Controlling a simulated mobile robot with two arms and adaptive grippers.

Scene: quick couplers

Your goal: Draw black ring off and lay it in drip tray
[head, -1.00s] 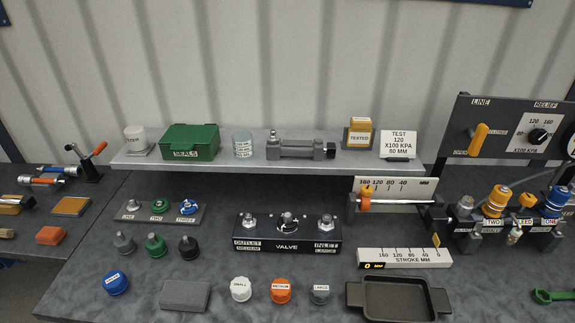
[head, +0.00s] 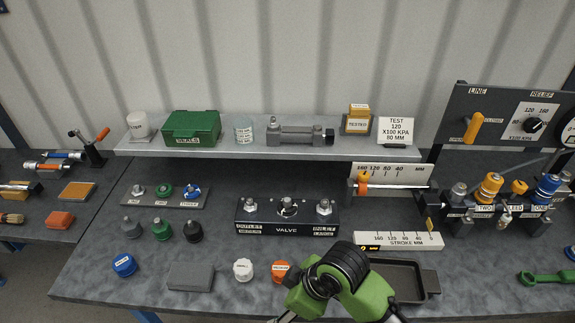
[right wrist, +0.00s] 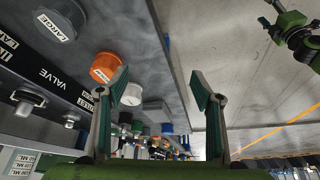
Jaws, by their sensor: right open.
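The drip tray (head: 432,282) is a dark shallow tray at the front of the bench, partly hidden behind my right arm in the head view. The black valve block (head: 250,217) carries several metal fittings. A dark band shows around its middle fitting (head: 288,206), but I cannot tell if this is the black ring. The block also shows at the left of the right wrist view (right wrist: 60,75). My right gripper (right wrist: 162,88) is open with nothing between its fingers, low by the bench's front edge. A green and dark arm end, probably my left gripper (right wrist: 275,22), shows small in the right wrist view.
An orange cap (head: 280,270), a white cap (head: 243,269) and a blue cap (head: 124,265) stand along the front, with a grey block (head: 190,277). The large cap (right wrist: 55,25) shows near my right gripper. The stroke gauge (head: 400,241) lies behind the tray.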

